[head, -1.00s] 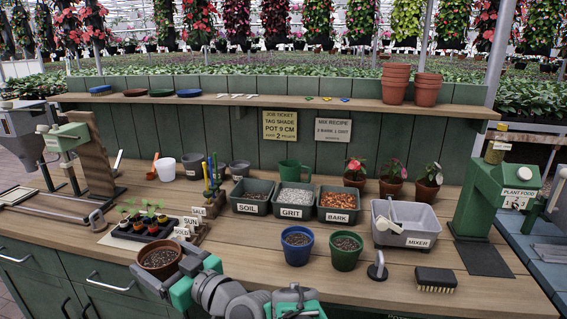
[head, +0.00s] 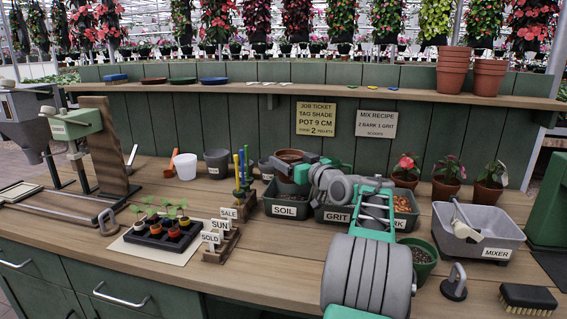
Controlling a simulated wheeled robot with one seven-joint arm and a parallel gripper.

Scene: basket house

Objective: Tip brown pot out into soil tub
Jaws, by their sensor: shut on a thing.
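The brown pot (head: 290,156) is in the head view, above the back part of the soil tub (head: 288,211). My gripper (head: 304,165) is shut on the pot and reaches it from the right. Only the pot's upper part shows clearly, so I cannot tell how far it is tilted or what is in it. The soil tub is a dark green box with a SOIL label on its front. Its contents are mostly hidden behind the pot and my gripper.
The grit tub (head: 335,218) is right of the soil tub, partly behind my arm. Sign holders (head: 222,236) and upright tools (head: 241,170) stand close on the left. A green pot (head: 424,262) and the mixer tub (head: 481,236) are to the right. A shelf (head: 230,88) runs behind.

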